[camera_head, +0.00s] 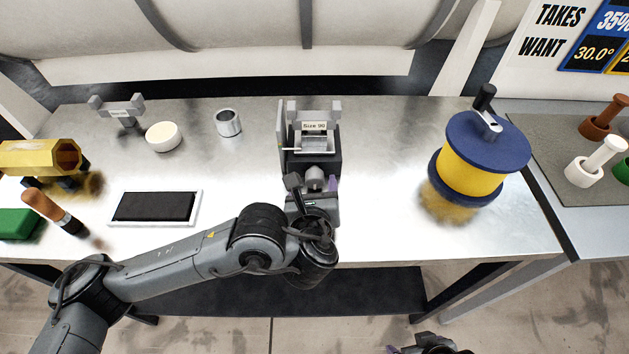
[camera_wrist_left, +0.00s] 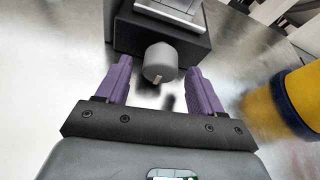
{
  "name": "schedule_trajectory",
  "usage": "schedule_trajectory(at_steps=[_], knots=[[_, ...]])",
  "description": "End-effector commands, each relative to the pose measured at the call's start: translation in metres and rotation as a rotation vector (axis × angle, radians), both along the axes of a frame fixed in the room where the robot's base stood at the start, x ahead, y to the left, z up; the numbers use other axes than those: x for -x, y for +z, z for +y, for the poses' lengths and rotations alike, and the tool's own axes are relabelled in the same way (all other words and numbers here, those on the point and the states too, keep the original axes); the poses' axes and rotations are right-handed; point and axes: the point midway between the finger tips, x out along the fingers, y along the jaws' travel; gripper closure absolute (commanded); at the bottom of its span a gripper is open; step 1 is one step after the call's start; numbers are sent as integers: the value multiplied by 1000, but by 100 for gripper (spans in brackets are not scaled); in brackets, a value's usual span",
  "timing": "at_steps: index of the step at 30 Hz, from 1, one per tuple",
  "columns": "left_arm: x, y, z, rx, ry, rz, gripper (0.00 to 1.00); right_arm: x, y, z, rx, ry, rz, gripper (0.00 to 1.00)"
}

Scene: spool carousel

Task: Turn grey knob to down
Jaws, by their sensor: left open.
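The grey knob (camera_wrist_left: 160,62) sticks out of the front of a dark box-shaped device (camera_wrist_left: 140,33) in the left wrist view. A light mark on the knob points toward the bottom of that view. My left gripper (camera_wrist_left: 160,85) is open, with one purple finger on each side of the knob and a visible gap to both. It also shows in the head view (camera_head: 312,185), partly hidden by its own wrist. Only a part of my right arm shows at the bottom edge.
A blue and yellow spool (camera_head: 470,165) with a crank stands right of the device. A metal cup (camera_head: 228,123), a white round dish (camera_head: 164,136), a dark framed pad (camera_head: 155,207) and a brown-handled brush (camera_head: 52,210) are on the left. The steel table between device and spool is clear.

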Motion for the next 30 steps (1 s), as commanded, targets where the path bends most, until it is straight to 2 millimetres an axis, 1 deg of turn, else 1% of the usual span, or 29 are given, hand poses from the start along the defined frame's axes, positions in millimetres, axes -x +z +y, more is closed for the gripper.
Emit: schedule_trajectory(at_steps=[1, 6, 12, 15, 21, 30], knots=[[6, 6, 0, 2, -2, 2, 33, 0, 9, 0, -1, -1, 0, 0], [33, 18, 1, 4, -2, 4, 33, 0, 28, 1, -5, -4, 0, 0], [63, 30, 3, 4, -1, 3, 33, 0, 45, 2, -8, -6, -1, 0], [75, 34, 3, 2, 0, 1, 33, 0, 50, 2, -8, -6, -1, 0], [88, 38, 4, 2, 1, 0, 33, 0, 54, 2, -8, -5, -1, 0], [90, 38, 4, 1, 1, -1, 33, 0, 54, 0, -2, -2, -1, 0]])
